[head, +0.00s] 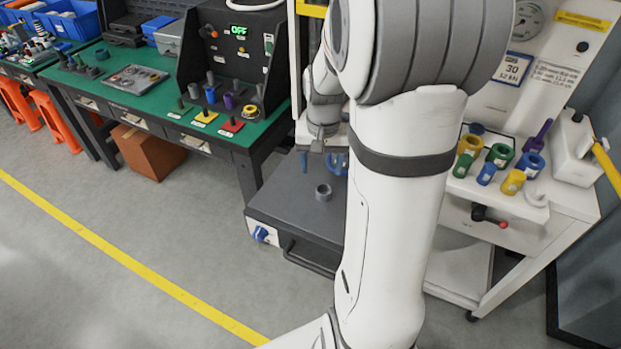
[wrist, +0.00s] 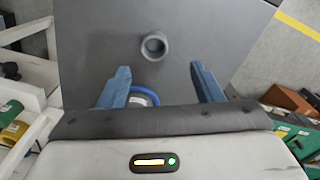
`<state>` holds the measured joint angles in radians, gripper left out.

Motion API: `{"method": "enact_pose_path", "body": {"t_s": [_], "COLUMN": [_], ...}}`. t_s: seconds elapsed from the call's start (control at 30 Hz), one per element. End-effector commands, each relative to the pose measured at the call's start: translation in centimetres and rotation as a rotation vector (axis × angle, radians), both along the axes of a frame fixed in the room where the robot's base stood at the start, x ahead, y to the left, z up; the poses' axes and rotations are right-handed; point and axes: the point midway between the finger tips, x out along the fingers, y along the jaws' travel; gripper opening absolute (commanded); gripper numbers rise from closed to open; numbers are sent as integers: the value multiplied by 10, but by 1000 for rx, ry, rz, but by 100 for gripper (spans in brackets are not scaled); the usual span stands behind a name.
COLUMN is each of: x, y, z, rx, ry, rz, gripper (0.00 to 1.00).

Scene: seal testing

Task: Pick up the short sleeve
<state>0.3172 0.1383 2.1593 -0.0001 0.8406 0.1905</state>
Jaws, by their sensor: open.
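A short dark grey sleeve (head: 323,192) stands upright on the dark grey plate (head: 290,222). In the wrist view the sleeve (wrist: 154,46) lies ahead of the fingertips, roughly centred between them and apart from both. My gripper (wrist: 160,69) has its two blue fingers spread wide with nothing held. In the head view my gripper (head: 319,165) hangs over the plate, behind the sleeve. A blue ring with a pale label (wrist: 143,95) shows between the fingers in the wrist view, partly hidden by the gripper body.
Several coloured sleeves, such as a green one (head: 499,155), stand on the white bench (head: 520,200) at right. A green-topped workbench (head: 140,95) stands at left with small parts and a control box. A brown box (head: 148,152) sits beneath it. The floor in front is clear.

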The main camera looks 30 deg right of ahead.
Motion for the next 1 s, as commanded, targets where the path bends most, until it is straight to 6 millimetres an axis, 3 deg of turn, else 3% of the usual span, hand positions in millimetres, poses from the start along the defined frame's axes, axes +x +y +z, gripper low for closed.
{"method": "enact_pose_path", "body": {"t_s": [0.6,0.9,1.0], "x": [-12,-12,-12], "y": [-4,-4,-4], "z": [-73,-79,-79], "rx": [2,1,1], "ry": [6,3,3], "rz": [-5,-6,-6], "gripper": [60,60,53]}}
